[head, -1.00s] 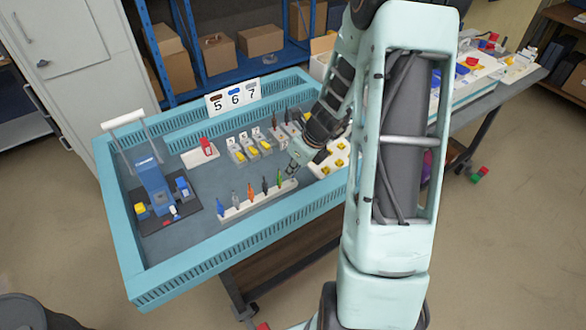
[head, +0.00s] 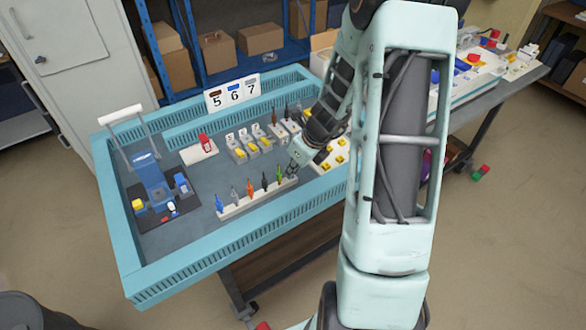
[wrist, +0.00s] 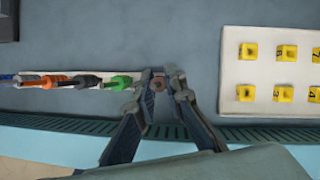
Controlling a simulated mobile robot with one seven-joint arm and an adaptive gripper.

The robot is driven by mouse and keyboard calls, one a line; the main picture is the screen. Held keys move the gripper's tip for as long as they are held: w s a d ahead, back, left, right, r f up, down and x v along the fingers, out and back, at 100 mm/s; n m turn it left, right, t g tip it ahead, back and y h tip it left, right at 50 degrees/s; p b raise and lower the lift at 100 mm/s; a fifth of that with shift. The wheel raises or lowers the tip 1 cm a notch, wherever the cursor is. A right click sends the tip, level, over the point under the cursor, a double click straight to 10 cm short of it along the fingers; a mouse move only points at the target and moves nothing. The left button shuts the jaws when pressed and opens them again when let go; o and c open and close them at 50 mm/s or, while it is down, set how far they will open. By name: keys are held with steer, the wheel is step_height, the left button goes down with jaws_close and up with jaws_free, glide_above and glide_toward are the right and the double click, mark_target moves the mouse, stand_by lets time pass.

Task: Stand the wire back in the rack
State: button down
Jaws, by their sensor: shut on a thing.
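The rack (head: 258,199) is a low white strip near the front edge of the blue-walled bench. Blue (head: 219,203), grey (head: 234,193), orange (head: 250,188), black (head: 264,181) and green (head: 279,174) wires stand in it in a row. My gripper (head: 291,170) is at the rack's right end, just right of the green wire. In the wrist view my gripper (wrist: 161,82) is shut on a small reddish-brown wire (wrist: 159,85), seen end-on between the fingertips over the rack's end. I cannot tell whether its lower end is seated in the rack.
A white board with yellow blocks (wrist: 285,52) lies close right of my gripper. Grey numbered socket boxes (head: 250,144) stand behind the rack. A blue press-like fixture (head: 152,180) stands at left. Bare grey bench lies between the fixture and the rack.

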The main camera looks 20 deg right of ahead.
steer(key=c, duration=1.5)
jaws_free()
steer(key=shift+r, duration=0.1)
step_height(320, 180, up, 8)
steer(key=p, duration=0.7)
steer(key=shift+f, duration=0.35)
